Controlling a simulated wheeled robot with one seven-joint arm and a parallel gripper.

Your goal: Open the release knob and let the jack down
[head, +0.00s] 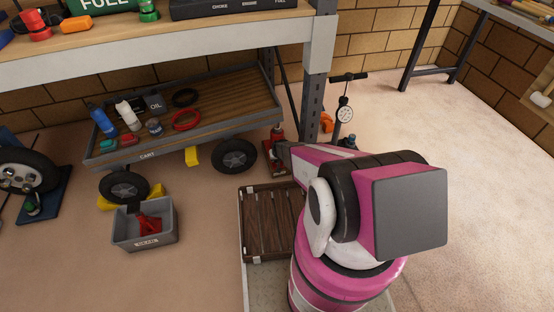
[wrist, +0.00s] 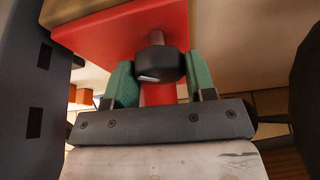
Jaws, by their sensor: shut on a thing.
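The red jack (head: 277,135) stands upright at the right end of the cart (head: 140,152), close to the bench's upright post. My arm covers part of its lower half in the head view. In the wrist view, the jack's red base (wrist: 185,25) fills the upper middle. The dark, rounded release knob (wrist: 158,63) sits in front of the red body. My gripper (wrist: 160,76) has its green fingers on both sides of the knob and is shut on it. In the head view my own wrist hides the fingers and the knob.
A slatted wooden pallet (head: 258,203) lies below my arm. A grey bin (head: 146,234) holding a red item stands in front of the cart. Yellow chocks (head: 191,156) are near the cart's wheels. The bench post (head: 312,100) stands close behind the jack.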

